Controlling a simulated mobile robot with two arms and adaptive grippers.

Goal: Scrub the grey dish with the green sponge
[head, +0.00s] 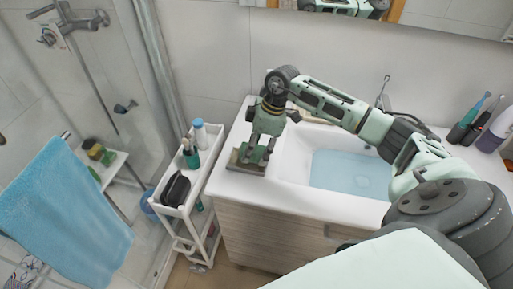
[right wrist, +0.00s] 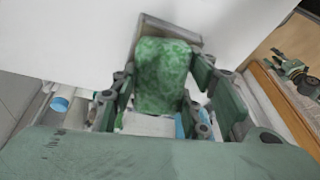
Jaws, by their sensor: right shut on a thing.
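The grey dish (head: 236,166) sits on the white counter left of the basin. My right gripper (head: 258,148) is right above it, pointing down. In the right wrist view, the gripper's fingers stand on both sides of the mottled green sponge (right wrist: 162,75) and are shut on it. The dish (right wrist: 146,27) shows behind the sponge in that view, with its edge sticking out past it. The sponge is at or just over the dish; I cannot tell if they touch. In the head view the gripper mostly hides the sponge. My left gripper is in neither view.
The basin (head: 345,172) with bluish water lies to the right of the dish. A white cart (head: 197,183) with bottles and a black bag stands left of the counter. A blue towel (head: 68,215) hangs at far left. Toothbrushes (head: 474,112) stand at far right.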

